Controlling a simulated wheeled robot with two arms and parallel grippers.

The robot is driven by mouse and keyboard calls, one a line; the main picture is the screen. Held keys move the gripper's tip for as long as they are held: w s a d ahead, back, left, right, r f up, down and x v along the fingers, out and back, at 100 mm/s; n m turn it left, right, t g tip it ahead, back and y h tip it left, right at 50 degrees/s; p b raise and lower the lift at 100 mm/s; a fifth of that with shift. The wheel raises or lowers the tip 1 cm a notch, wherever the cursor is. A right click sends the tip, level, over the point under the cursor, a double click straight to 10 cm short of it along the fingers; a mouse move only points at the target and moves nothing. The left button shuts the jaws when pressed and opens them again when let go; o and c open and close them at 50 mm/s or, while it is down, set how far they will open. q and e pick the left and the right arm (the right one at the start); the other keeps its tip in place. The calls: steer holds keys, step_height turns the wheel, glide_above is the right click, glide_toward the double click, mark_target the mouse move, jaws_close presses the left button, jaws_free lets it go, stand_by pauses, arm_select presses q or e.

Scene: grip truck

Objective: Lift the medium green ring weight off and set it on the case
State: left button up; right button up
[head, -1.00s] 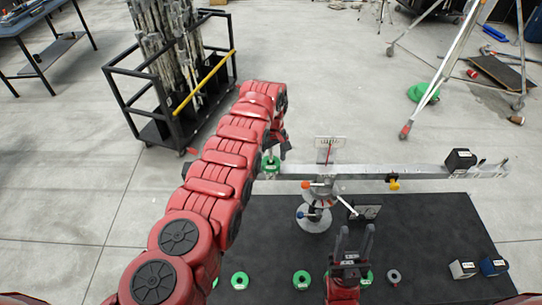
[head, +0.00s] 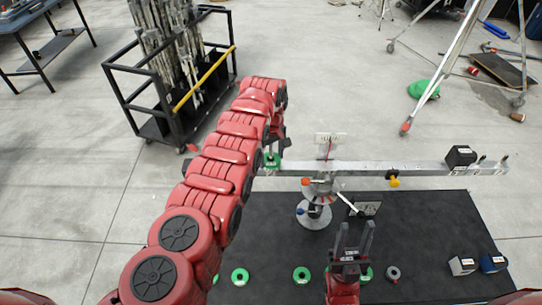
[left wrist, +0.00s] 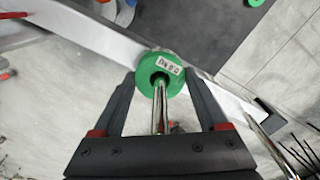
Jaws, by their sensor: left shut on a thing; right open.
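The green ring weight (left wrist: 147,66) with a white label is between the fingers of my left gripper (left wrist: 160,85) in the left wrist view. A metal rod (left wrist: 159,110) runs from its hole toward the camera, so the ring is still around it. In the head view the ring (head: 272,160) is at the left end of the long metal beam (head: 420,168), partly behind my left gripper (head: 277,148). My right gripper (head: 354,240) is open and empty, over the front of a dark flat surface (head: 420,225). I cannot tell whether that surface is the case.
Several green rings, one at the front (head: 240,277), a grey ring (head: 393,273) and two small blocks (head: 462,265) lie on the dark surface. A black block (head: 460,156) sits on the beam's right end. A black rack (head: 165,85) stands back left.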

arm_select(q)
steer(key=shift+r+p, duration=1.15)
steer(key=shift+r, duration=0.1)
stand_by(0.3)
steer(key=shift+r+p, duration=0.95)
steer(key=shift+r, duration=0.35)
steer(key=shift+r+p, duration=0.5)
steer(key=shift+r, duration=0.75)
